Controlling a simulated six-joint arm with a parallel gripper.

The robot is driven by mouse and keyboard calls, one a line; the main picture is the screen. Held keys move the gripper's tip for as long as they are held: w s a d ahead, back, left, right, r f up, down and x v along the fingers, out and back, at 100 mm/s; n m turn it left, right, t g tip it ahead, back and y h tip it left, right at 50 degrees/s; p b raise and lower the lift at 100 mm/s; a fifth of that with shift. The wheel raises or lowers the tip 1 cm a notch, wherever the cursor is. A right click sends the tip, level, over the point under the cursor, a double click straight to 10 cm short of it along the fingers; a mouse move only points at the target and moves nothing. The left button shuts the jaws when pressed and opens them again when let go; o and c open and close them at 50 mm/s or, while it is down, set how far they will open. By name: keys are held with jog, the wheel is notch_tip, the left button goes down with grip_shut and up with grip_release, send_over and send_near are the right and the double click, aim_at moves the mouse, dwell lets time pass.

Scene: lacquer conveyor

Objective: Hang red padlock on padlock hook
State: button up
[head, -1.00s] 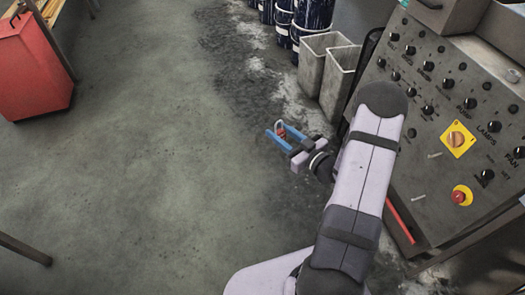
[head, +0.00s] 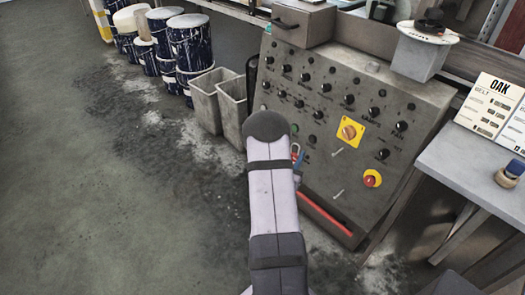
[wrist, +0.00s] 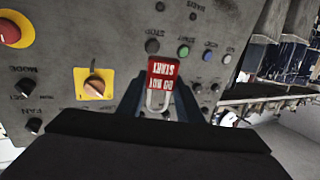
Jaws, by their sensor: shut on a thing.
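The red padlock (wrist: 163,72) is in the wrist view, its white "DO NOT START" lettering upside down and its pale shackle toward the bottom of the picture. My gripper (wrist: 161,98) is shut on it, with a blue finger on each side. In the head view my gripper (head: 298,156) is mostly hidden behind my arm; only a bit of blue and red shows in front of the control panel. Two small pale pegs stick out of the panel, an upper one (head: 338,151) and a lower one (head: 338,193). I cannot tell which is the padlock hook.
The grey control panel (head: 325,125) carries knobs, a yellow-backed switch (head: 349,132) and a red button (head: 372,179). Grey bins (head: 212,103) stand left of it, with dark paint-splashed drums (head: 188,50) beyond. Open floor lies to the left. A bench (head: 470,175) is at right.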

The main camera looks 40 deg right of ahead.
jog(key=s+d+f+m+g, duration=0.1)
jog(key=s+m+g, duration=0.3)
jog(key=s, duration=0.5)
jog(key=shift+s+d+f+g+h, duration=0.25)
jog(key=shift+f+g, duration=0.2)
jog(key=shift+g, duration=0.55)
jog(key=shift+w+d, duration=0.1)
jog(key=shift+d, duration=0.15)
jog(key=shift+b+x, duration=2.05)
jog(key=shift+x, duration=3.1)
jog(key=shift+r, duration=0.1)
jog(key=o, duration=1.2)
jog(key=shift+a, duration=0.1)
